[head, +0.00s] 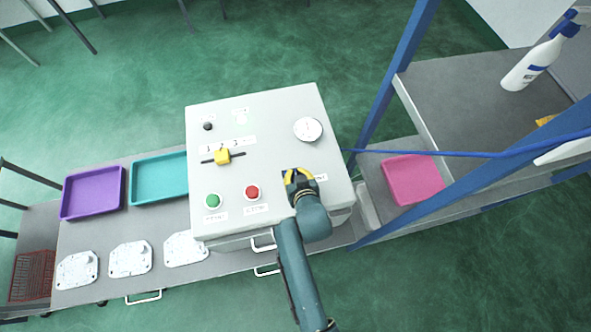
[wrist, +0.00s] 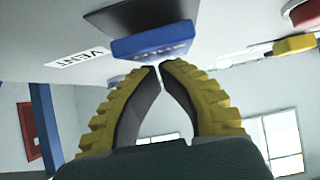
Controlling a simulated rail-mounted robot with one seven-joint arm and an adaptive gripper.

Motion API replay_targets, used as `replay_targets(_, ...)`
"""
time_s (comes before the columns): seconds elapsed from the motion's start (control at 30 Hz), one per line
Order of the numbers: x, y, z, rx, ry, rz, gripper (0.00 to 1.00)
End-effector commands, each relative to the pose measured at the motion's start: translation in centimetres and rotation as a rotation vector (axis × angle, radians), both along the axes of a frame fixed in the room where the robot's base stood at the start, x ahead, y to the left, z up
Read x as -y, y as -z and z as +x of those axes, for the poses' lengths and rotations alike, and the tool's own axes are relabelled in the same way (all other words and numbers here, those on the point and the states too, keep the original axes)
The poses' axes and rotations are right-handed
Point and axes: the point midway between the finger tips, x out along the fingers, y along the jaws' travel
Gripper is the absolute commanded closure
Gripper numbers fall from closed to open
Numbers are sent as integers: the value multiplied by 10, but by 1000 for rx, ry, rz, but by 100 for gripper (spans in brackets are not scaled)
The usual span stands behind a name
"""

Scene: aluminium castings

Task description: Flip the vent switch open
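The vent switch (wrist: 153,46) is a blue rocker on a dark base plate, beside a white label reading VENT (wrist: 78,58) in the wrist view. In the head view my gripper (head: 299,174) covers most of the switch, at the right side of the light grey control panel (head: 275,130). In the wrist view my gripper's yellow ribbed fingers (wrist: 158,68) have their tips together at the lower edge of the blue rocker. The tips touch it or are very close. Nothing shows between the fingers.
The panel also carries a red button (head: 252,192), a green button (head: 213,201), a yellow slider (head: 222,156) and a round gauge (head: 308,129). A blue post (head: 393,85) and a shelf holding a spray bottle (head: 540,55) stand to the right.

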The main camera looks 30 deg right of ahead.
Motion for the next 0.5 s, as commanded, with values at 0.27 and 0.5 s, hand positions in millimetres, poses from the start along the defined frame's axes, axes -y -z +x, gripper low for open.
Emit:
replay_targets(0.27,-2,-3,-6,1,0,0,100)
replay_targets(0.5,-1,-12,-5,2,0,0,100)
